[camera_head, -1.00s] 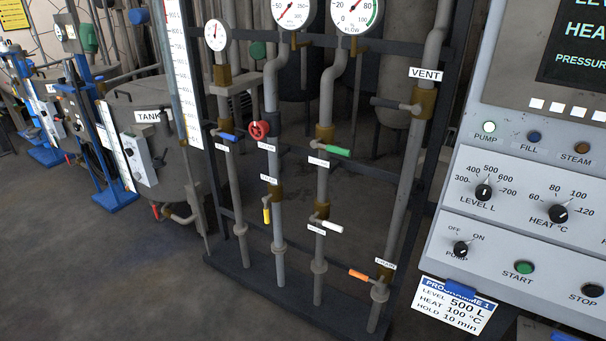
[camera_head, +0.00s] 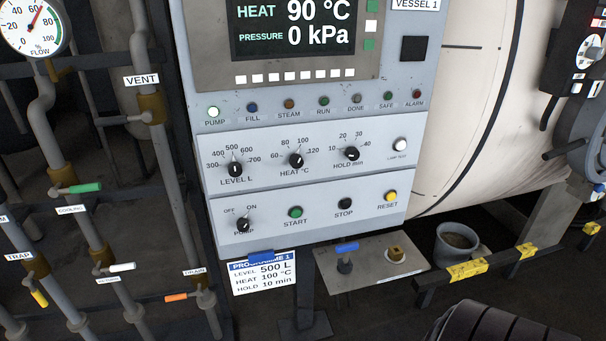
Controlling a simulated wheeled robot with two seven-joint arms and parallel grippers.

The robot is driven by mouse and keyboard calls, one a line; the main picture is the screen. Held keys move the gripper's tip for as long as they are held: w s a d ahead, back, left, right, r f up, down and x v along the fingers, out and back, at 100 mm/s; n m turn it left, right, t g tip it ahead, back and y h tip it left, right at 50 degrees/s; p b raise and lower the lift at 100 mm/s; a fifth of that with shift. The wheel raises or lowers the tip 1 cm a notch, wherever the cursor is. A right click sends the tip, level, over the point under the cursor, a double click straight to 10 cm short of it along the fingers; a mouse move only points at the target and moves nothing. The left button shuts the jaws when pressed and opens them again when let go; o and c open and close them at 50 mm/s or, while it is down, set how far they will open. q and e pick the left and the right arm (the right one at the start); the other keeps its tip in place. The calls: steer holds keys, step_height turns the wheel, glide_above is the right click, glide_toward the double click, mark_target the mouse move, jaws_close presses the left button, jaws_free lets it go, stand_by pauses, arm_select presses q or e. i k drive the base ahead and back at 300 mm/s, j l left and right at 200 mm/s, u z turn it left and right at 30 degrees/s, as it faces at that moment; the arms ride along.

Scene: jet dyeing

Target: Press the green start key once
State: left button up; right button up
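The green start key (camera_head: 295,212) is a round button above the label START on the lower panel of the grey control box (camera_head: 215,185). A black STOP key (camera_head: 345,204) and a yellow RESET key (camera_head: 390,196) sit to its right. The PUMP switch (camera_head: 244,224) is to its left, its pointer toward ON. The screen (camera_head: 300,24) reads HEAT 90 °C and PRESSURE 0 kPa. The PUMP lamp (camera_head: 213,112) is lit white. Neither gripper shows; a dark ribbed part at the bottom right may be mine.
Pipes with coloured valve handles, including a green one (camera_head: 85,188), stand to the left. A programme card (camera_head: 262,278) hangs below the panel. A small shelf (camera_head: 375,278) with a blue-handled valve and a grey bucket (camera_head: 457,244) are below right. The space before the keys is clear.

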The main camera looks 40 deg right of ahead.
mark_target(297, 213)
steer(key=z, duration=1.45)
